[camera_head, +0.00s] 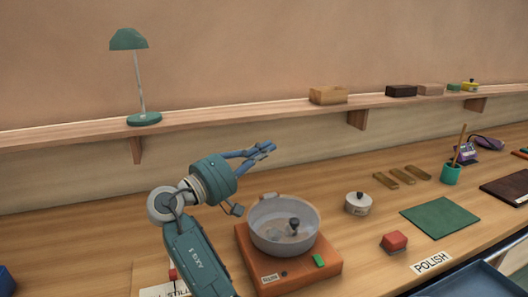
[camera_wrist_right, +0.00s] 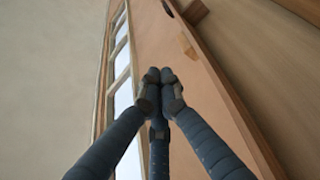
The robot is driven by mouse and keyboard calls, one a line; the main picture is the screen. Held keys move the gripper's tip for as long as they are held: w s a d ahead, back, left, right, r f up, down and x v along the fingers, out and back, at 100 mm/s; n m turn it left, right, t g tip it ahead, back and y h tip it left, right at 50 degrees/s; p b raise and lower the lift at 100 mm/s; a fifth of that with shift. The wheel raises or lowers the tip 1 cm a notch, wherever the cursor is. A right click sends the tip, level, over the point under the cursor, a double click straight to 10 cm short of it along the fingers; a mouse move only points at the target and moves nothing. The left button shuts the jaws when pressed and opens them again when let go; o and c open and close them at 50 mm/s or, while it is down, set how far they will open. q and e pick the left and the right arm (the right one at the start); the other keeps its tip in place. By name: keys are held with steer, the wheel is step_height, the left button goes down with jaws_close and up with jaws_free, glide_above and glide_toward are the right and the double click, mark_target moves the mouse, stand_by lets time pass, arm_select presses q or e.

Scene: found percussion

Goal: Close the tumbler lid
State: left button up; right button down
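The tumbler is a round grey drum (camera_head: 268,232) on an orange base (camera_head: 325,262) with a green button, at the front middle of the bench. A dark knob (camera_head: 294,223) shows within the drum's rim. I cannot tell clearly whether it sits on a lid or inside. My right gripper (camera_head: 266,150) is raised behind and above the drum, clear of it. In the right wrist view its fingertips (camera_wrist_right: 160,76) meet with nothing between them. My left gripper is not in view.
A small pale tin (camera_head: 358,204) with a dark knob and a red block (camera_head: 394,242) stand right of the tumbler. Further right are a green mat (camera_head: 440,217) and a green cup (camera_head: 450,174). A shelf (camera_head: 230,113) with a lamp (camera_head: 142,118) runs behind.

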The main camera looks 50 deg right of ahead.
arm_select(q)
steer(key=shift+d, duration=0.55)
arm_select(e)
steer(key=w+a+f, duration=0.1)
steer(key=a, duration=1.1)
steer(key=shift+w+f, duration=0.2)
steer(key=shift+f, duration=0.2)
steer(key=shift+r, duration=0.1)
